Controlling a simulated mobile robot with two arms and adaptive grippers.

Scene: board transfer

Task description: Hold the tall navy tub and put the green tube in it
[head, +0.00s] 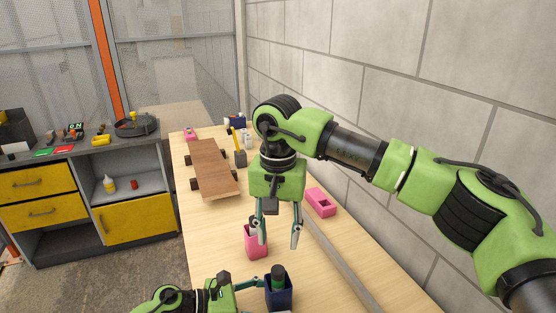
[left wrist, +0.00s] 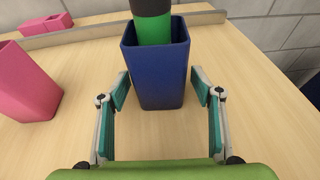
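The tall navy tub (head: 279,298) stands upright on the workbench at the bottom of the head view; it also shows in the left wrist view (left wrist: 162,78). The green tube (head: 278,284), with a dark top, stands upright inside the tub, its upper part above the rim. It also shows in the left wrist view (left wrist: 154,30); its lower end is hidden. My left gripper (left wrist: 160,88) is open, with a finger on each side of the tub and slight gaps showing. My right gripper (head: 279,242) is open and empty, hanging over the bench beyond the tub.
A pink tub (head: 256,246) stands close to my right gripper's left finger. A pink block with an opening (head: 321,202) lies near the wall. A grey rail (head: 340,262) runs along the bench. A wooden board (head: 211,167) lies farther back, with a yellow-handled hammer (head: 238,148) beside it.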

